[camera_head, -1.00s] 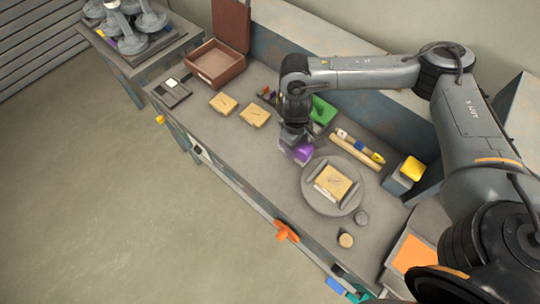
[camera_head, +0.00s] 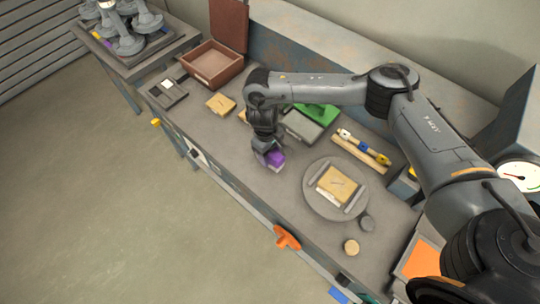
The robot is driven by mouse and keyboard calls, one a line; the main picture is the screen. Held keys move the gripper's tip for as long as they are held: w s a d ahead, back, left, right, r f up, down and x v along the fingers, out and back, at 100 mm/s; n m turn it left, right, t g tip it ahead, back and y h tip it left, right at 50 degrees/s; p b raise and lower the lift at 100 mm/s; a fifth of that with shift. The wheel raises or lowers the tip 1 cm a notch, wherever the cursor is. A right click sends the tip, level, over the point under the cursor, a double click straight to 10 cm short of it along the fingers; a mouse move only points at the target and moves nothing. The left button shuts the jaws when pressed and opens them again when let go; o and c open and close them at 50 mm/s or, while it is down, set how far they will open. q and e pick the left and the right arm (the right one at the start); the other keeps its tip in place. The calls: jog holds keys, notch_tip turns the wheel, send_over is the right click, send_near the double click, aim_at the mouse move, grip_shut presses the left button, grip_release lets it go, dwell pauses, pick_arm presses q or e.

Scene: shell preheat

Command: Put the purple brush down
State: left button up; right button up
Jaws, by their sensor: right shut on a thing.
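The purple brush (camera_head: 274,159) is in the camera_head view near the front edge of the grey workbench (camera_head: 228,146). My right gripper (camera_head: 268,146) is shut on it from above. The gripper hides part of the brush. I cannot tell whether the brush touches the bench top. My left gripper is not in view.
A round grey plate (camera_head: 313,203) with a tan block (camera_head: 338,183) stands to the right. A rack with yellow, white and blue pieces (camera_head: 362,148) lies behind it. A grey tray (camera_head: 302,126) and green item (camera_head: 319,112) are behind the gripper. An open brown box (camera_head: 211,64) stands farther left.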

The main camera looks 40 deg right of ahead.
jog(key=shift+f, duration=0.1)
jog(key=shift+f, duration=0.15)
jog(key=o, duration=0.9)
jog(key=shift+o, duration=0.2)
